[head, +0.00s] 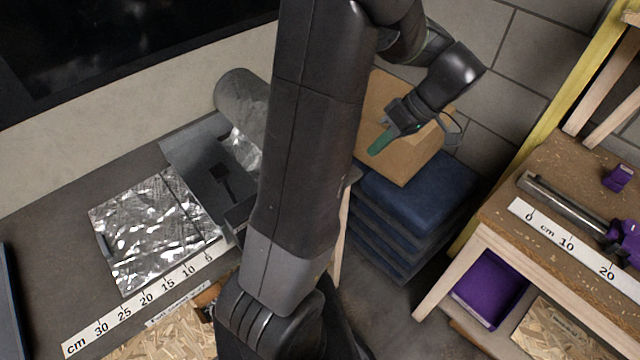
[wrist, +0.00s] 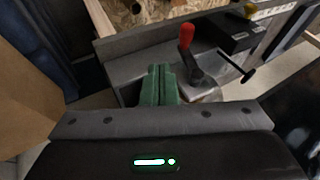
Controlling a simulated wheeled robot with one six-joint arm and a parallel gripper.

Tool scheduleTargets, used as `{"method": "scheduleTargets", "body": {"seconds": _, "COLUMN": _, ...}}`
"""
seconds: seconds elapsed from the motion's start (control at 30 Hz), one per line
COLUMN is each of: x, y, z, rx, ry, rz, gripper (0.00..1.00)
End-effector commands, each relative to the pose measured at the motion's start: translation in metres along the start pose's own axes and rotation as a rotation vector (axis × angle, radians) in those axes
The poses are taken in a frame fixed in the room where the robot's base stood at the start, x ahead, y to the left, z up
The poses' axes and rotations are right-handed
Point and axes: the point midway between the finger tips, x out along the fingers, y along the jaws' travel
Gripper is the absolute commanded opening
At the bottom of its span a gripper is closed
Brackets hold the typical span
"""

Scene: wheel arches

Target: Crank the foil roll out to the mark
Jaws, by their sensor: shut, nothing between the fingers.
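The foil roll (head: 240,95) lies in a grey holder (head: 190,140) on the left bench. A crinkled silver foil sheet (head: 155,235) lies flat on the bench, its far-left edge roughly level with the 20 to 25 part of a white cm ruler (head: 145,300). My gripper (head: 380,142) has green fingers, shut and empty, in front of a cardboard box. In the wrist view the shut fingers (wrist: 158,85) are just left of a crank with a red knob (wrist: 187,35), apart from it in the picture. My arm hides the crank in the head view. I cannot make out the mark.
The cardboard box (head: 400,100) sits on stacked blue cushions (head: 420,190) right of my arm. A wooden bench (head: 570,190) at right carries a second ruler (head: 570,245), a metal rod (head: 560,200) and purple parts. A purple bin (head: 490,290) is below.

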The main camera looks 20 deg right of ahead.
Motion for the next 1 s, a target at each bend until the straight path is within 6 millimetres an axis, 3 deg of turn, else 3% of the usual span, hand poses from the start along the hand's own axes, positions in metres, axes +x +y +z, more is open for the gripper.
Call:
{"method": "scheduleTargets", "body": {"seconds": 0.13, "x": -0.006, "y": -0.002, "z": 0.004, "rx": -0.061, "ry": 0.011, "rz": 0.027, "gripper": 0.0}}
{"method": "scheduleTargets", "body": {"seconds": 0.27, "x": 0.004, "y": -0.002, "z": 0.004, "rx": -0.07, "ry": 0.011, "rz": 0.027, "gripper": 0.0}}
{"method": "scheduleTargets", "body": {"seconds": 0.7, "x": 0.093, "y": 0.0, "z": 0.003, "rx": -0.066, "ry": 0.009, "rz": 0.022, "gripper": 0.0}}
{"method": "scheduleTargets", "body": {"seconds": 1.0, "x": 0.114, "y": -0.027, "z": 0.007, "rx": -0.067, "ry": 0.011, "rz": 0.027, "gripper": 0.0}}
